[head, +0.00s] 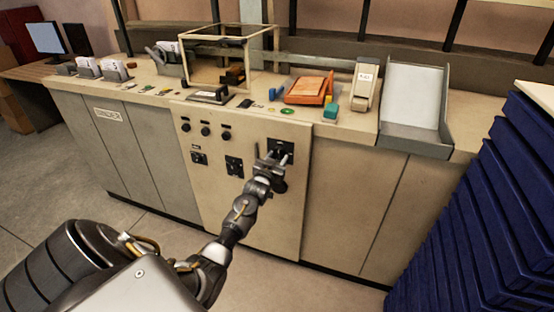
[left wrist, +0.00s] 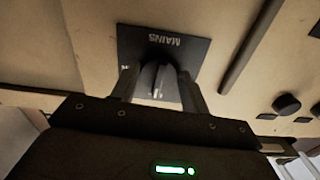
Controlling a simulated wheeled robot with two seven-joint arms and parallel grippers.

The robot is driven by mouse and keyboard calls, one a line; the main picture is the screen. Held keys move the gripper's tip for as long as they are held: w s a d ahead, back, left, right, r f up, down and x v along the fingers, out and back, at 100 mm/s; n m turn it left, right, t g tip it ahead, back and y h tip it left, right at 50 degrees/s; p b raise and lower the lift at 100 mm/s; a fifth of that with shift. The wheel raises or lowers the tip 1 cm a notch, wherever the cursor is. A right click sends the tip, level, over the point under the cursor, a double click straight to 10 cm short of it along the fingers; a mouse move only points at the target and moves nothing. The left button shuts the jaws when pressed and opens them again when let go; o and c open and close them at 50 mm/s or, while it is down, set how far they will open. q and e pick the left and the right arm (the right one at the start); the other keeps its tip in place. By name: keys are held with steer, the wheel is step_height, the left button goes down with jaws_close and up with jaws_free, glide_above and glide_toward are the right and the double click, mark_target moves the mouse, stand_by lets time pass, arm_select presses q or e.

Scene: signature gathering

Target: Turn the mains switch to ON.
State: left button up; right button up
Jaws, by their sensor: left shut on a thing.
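The mains switch is a black square plate (head: 281,145) on the upper right of the beige front panel. In the left wrist view the plate (left wrist: 135,42) shows the word MAINS upside down. A dark grey ridged knob (left wrist: 158,82) stands out from it. My left gripper (head: 273,160) reaches the panel at this switch. Its two fingers (left wrist: 158,92) lie on either side of the knob, shut on it. The markings beside the knob are mostly hidden by the fingers, so I cannot read the setting. My right gripper is in neither view.
The panel also carries several black knobs (head: 205,131) and a lower dark switch plate (head: 234,166). Above, the countertop holds a clear-sided box frame (head: 218,38), an orange item (head: 307,90) and a grey tray (head: 414,104). Stacked blue crates (head: 485,215) stand at the right.

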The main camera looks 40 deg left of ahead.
arm_select(q)
steer(key=m, duration=0.3)
steer(key=shift+a, duration=0.1)
steer(key=m+p, duration=0.1)
steer(key=m, duration=0.4)
steer(key=shift+a+r+m, duration=0.1)
steer(key=shift+r+m, duration=0.05)
steer(key=shift+m, duration=0.15)
steer(key=m+p, duration=0.1)
steer(key=m, duration=0.3)
steer(key=shift+s+a+r+m, duration=0.1)
steer(key=shift+m, duration=0.2)
steer(key=shift+r+m+p, duration=0.1)
steer(key=shift+m+p, duration=0.45)
steer(key=shift+m, duration=1.35)
steer(key=o, duration=1)
